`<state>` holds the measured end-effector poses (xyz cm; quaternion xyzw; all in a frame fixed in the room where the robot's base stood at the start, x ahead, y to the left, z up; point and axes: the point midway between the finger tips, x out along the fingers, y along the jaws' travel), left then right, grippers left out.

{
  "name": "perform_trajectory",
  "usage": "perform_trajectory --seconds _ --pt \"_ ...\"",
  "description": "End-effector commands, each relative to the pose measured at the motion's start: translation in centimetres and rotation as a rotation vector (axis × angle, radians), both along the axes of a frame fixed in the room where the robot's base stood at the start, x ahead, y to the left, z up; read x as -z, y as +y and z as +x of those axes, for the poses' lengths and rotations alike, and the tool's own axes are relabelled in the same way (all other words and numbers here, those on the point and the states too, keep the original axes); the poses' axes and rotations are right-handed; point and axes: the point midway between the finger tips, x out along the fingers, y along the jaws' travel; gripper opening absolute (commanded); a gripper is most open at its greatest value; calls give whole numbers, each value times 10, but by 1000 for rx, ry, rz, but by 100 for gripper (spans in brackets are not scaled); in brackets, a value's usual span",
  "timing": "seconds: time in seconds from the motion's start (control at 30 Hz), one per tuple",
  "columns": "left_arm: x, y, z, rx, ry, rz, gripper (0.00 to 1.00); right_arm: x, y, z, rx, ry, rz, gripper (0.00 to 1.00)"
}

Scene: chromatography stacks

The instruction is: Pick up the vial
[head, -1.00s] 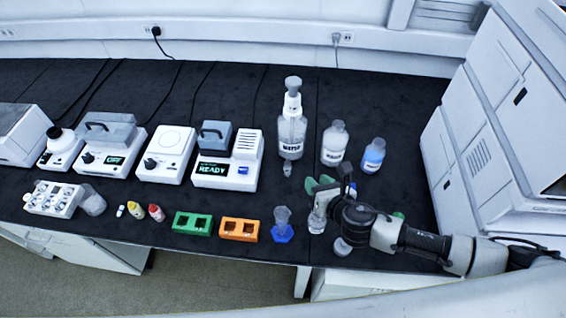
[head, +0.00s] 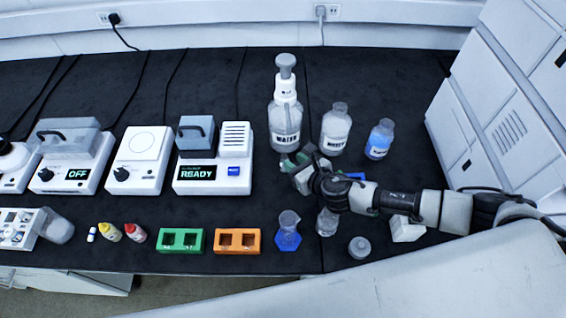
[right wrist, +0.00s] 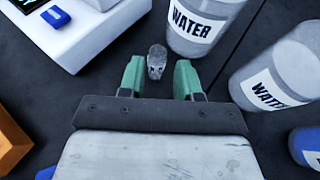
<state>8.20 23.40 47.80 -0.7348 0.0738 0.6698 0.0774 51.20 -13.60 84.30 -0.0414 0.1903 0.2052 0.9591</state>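A small grey-capped vial (right wrist: 156,62) stands just in front of the large water bottle (right wrist: 196,22) in the right wrist view. In the head view the vial is largely hidden by my gripper at the foot of the water bottle (head: 285,125). My right gripper (right wrist: 159,77) is open, with its green fingers on either side of the vial and a visible gap on each side. In the head view the right gripper (head: 301,165) reaches in from the right, low over the bench. My left gripper is not in view.
A device reading READY (head: 214,172) stands left of the gripper. A second clear bottle (head: 335,130) and a blue-filled bottle (head: 380,140) stand to the right. A green rack (head: 181,241), an orange rack (head: 238,241) and a blue-based cylinder (head: 288,238) line the front edge.

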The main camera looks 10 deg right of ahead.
Motion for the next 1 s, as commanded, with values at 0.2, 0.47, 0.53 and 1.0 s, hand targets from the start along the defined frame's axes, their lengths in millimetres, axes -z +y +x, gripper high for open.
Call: perform_trajectory --seconds 0.2,0.47,0.53,1.0 --pt "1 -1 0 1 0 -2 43 10 10 20 -1 1 1 33" --pt "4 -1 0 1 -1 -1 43 25 22 43 0 0 1 33" --pt "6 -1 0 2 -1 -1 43 29 26 52 1 1 2 33" --pt "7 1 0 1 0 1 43 34 30 62 0 2 2 21"
